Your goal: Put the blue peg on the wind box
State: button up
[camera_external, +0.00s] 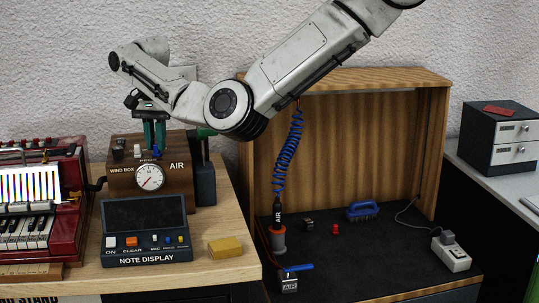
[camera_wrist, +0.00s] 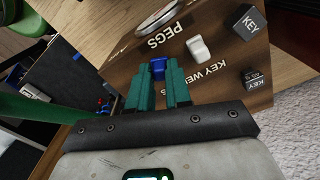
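The wind box (camera_external: 178,185) is a brown wooden box with a round gauge, standing on the wooden bench at the left. Its top also shows in the wrist view (camera_wrist: 215,75), with PEGS and KEY WEIGHTS lettering. My gripper (camera_external: 155,147) is above the box, its green fingers pointing down. In the wrist view the blue peg (camera_wrist: 158,69) fills the narrow gap between the fingertips, and my gripper appears shut on it. The peg is at or just above the box top by the PEGS label; contact with the top cannot be told.
A white piece (camera_wrist: 197,47) and dark KEY blocks (camera_wrist: 250,24) stand on the box top near my gripper. A note display (camera_external: 145,229) is in front, with a yellow block (camera_external: 225,247) beside it. A red accordion (camera_external: 45,200) is at the left. A blue coiled hose (camera_external: 289,150) hangs at the right.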

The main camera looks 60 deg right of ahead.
aim_at(160, 144)
jog(key=o, duration=0.4)
notch_tip(160, 144, up, 12)
jog(key=shift+r+p, duration=0.2)
jog(key=shift+p, duration=0.1)
dwell(0.4)
